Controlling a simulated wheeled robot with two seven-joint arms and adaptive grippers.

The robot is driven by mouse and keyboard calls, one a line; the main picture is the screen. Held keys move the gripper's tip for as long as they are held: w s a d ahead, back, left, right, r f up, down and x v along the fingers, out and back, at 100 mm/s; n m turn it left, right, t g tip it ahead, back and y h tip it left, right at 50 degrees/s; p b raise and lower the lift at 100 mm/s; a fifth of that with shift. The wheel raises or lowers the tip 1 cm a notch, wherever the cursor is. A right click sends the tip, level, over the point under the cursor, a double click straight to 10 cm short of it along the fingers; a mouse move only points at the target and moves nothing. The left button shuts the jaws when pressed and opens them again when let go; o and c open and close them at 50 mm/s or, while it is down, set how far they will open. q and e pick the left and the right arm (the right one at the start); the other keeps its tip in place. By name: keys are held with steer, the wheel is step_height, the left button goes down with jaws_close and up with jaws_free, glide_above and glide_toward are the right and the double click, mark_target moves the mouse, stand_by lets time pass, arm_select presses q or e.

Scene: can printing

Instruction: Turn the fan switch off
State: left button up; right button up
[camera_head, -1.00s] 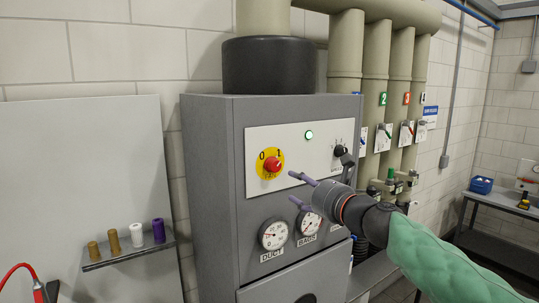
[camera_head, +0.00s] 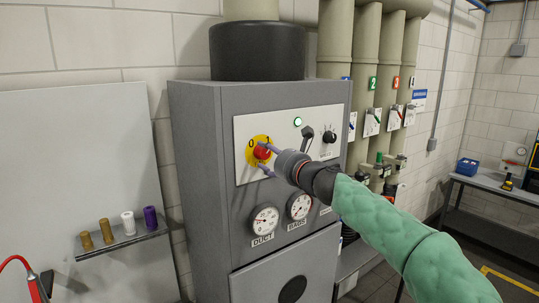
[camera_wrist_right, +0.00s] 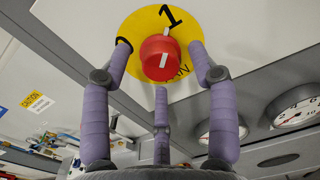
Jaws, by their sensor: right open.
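The fan switch is a red knob (camera_head: 261,152) on a yellow disc marked 0 and 1, on the grey cabinet's pale panel. It also shows close up in the right wrist view (camera_wrist_right: 158,58), where its white mark points towards the 1. My right gripper (camera_head: 266,159) is at the knob, with its purple fingers open. In the right wrist view, two fingers (camera_wrist_right: 160,50) stand on either side of the knob and the third is below it. I cannot tell whether any finger touches it. My left gripper is not in view.
A green light (camera_head: 297,121) glows above the knob. A black selector (camera_head: 329,136) sits to the right on the same panel. Below are the DUCT gauge (camera_head: 264,220) and BAGS gauge (camera_head: 299,206). A shelf (camera_head: 130,244) with several small spools is at the left.

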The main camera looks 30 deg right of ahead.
steer(key=shift+w, duration=0.1)
steer(key=c, duration=1.2)
steer(key=shift+o, duration=0.2)
steer(key=shift+n, duration=0.4)
steer(key=n+b, duration=0.2)
steer(key=n, duration=0.1)
steer(key=shift+n+b, duration=0.35)
steer(key=shift+n, duration=0.05)
steer(key=n+b, duration=0.2)
steer(key=n, duration=0.2)
steer(key=shift+n, duration=0.3)
steer(key=n+b, duration=0.3)
steer(key=n, duration=0.1)
steer(key=shift+n, duration=0.3)
steer(key=n+b, duration=0.2)
steer(key=n, duration=0.2)
steer(key=shift+n+y, duration=0.3)
steer(key=shift+n, duration=0.1)
